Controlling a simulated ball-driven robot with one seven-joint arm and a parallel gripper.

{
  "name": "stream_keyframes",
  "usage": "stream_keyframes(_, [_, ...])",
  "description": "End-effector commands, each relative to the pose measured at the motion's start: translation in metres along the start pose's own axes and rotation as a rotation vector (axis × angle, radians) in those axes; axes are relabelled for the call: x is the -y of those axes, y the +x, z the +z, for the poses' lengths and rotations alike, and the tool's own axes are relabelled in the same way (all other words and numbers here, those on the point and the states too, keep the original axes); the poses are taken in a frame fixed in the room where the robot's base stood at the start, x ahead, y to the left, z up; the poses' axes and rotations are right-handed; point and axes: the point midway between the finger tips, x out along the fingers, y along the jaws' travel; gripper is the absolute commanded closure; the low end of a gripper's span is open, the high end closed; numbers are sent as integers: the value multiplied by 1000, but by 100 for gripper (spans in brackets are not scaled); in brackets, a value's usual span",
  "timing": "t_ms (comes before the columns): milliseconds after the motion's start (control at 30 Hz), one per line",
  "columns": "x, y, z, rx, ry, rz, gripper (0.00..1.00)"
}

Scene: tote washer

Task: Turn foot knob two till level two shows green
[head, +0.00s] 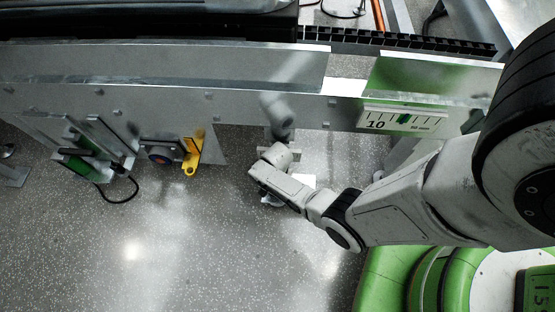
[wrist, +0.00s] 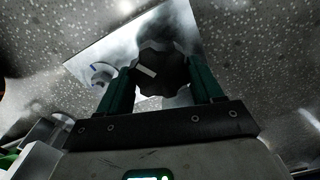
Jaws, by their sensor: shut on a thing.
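A dark faceted knob (wrist: 170,68) with a short white mark on its face shows in the wrist view, in front of a shiny metal plate (wrist: 135,38). My gripper (wrist: 161,76) is shut on it, with one green finger on each side. In the head view my arm reaches down to the floor by the long metal frame (head: 235,105). The gripper's fingers and the knob are hidden there behind my wrist. I cannot make out a level with a green sign for this foot.
A small round fitting (wrist: 102,73) with a blue mark sits left of the knob. In the head view, a yellow bracket (head: 192,155) and a cable (head: 125,195) are at the left. A scale plate (head: 405,121) is on the frame. Speckled floor (head: 150,260) is free in front.

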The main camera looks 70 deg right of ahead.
Motion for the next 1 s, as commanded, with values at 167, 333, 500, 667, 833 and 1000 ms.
stream_keyframes(167, [0,-1,0,1,90,-1,65])
stream_keyframes(333, [0,0,0,1,142,0,65])
stream_keyframes(500, [0,0,0,1,165,0,65])
stream_keyframes(667, [0,0,0,1,169,0,65])
stream_keyframes(833, [0,0,0,0,168,-1,65])
stream_keyframes(1000, [0,0,0,0,168,-1,24])
